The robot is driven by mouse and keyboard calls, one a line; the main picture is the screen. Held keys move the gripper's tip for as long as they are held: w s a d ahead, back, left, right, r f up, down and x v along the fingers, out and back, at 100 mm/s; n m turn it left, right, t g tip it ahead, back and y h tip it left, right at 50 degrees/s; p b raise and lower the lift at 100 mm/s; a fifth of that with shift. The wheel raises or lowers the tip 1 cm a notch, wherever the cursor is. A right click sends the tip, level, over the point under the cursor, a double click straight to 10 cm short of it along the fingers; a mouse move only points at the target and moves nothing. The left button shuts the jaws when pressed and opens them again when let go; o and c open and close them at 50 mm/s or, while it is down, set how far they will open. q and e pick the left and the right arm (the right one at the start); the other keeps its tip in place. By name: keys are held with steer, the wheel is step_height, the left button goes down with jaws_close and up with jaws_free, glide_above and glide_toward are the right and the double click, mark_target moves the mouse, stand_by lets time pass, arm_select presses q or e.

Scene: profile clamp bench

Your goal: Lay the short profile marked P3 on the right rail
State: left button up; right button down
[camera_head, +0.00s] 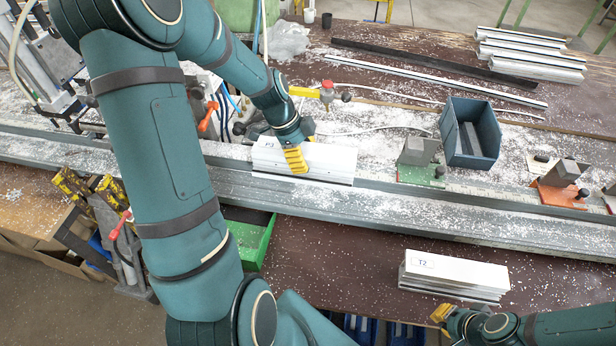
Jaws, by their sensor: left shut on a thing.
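The short silver profile P3 (330,163) lies lengthwise along the long grey rail (400,205), near the middle of the picture. Its marked face shows at its left end. My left gripper (296,160) is shut on the profile from above, with a yellow finger against its front side. I cannot tell whether the profile rests on the rail or hangs just above it. My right gripper (441,314) is low at the right, in front of another short profile marked T2 (455,270). Its fingers are partly hidden, so its opening is unclear.
Green (420,172) and orange (560,190) clamp blocks stand along the rail at the right, with a blue-grey bin (470,135) behind. Long bars (430,80) and stacked profiles (530,55) lie at the back. A green tray (250,240) sits below the rail.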

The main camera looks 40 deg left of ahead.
arm_select(q)
step_height(320, 180, down, 7)
steer(key=shift+r, duration=0.1)
arm_select(e)
steer(key=shift+f, duration=0.15)
stand_by(0.3)
arm_select(q)
steer(key=shift+f+b, duration=0.3)
steer(key=shift+b, duration=0.2)
arm_select(e)
steer(key=shift+f, duration=0.45)
arm_select(q)
steer(key=shift+f+b, duration=0.3)
steer(key=shift+b, duration=0.15)
arm_select(e)
steer(key=shift+f, duration=0.45)
arm_select(q)
steer(key=o, duration=1.4)
steer(key=shift+c, duration=0.2)
